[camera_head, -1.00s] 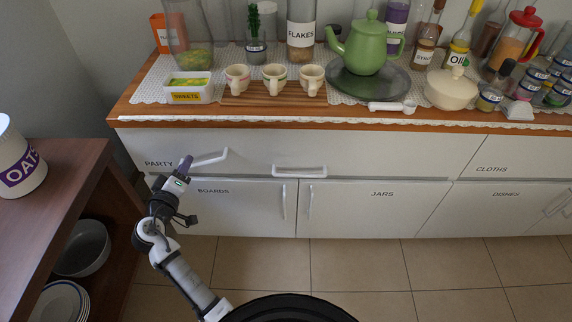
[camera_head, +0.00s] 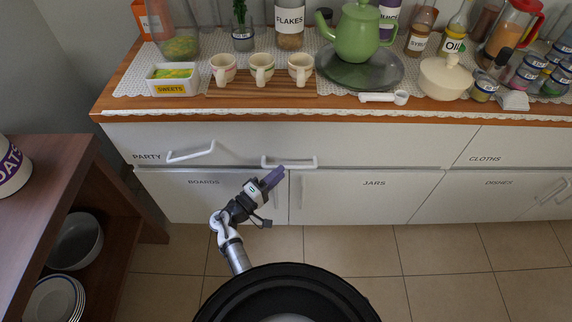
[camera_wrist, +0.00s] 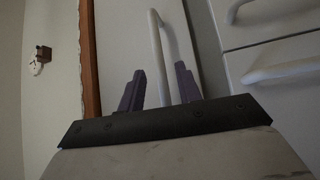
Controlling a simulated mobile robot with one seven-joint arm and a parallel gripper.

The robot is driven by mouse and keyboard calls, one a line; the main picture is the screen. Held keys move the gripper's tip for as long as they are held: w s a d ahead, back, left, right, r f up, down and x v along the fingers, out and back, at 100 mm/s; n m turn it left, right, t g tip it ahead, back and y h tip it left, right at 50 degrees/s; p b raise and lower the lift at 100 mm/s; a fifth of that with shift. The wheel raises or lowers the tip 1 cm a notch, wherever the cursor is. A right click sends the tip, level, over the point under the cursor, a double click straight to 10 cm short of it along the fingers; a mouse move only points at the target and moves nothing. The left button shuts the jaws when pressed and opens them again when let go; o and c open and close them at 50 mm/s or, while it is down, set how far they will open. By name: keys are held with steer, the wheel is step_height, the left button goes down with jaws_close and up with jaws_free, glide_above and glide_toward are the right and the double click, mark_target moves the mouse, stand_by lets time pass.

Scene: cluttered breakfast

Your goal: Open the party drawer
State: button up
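The party drawer (camera_head: 360,146) is the wide white front under the counter, with the PARTY label at its left end; it looks shut. A slanted handle (camera_head: 190,154) sits near the label, and a level handle (camera_head: 289,164) sits farther right on the same front. My gripper (camera_head: 273,178) is just below and in front of the level handle in the head view. In the wrist view my gripper (camera_wrist: 160,88) is open, and a white handle (camera_wrist: 159,50) shows between its two purple fingers, beyond them. I cannot tell whether they touch it.
Doors labelled BOARDS (camera_head: 205,200) and JARS (camera_head: 375,200) are below, with upright handles near my gripper. The counter (camera_head: 130,103) above holds cups, a green teapot (camera_head: 360,32) and jars. A brown shelf (camera_head: 60,170) stands at left. The floor in front is clear.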

mark_target(286, 166)
steer(key=shift+x, duration=2.05)
steer(key=shift+c, duration=0.4)
jaws_close()
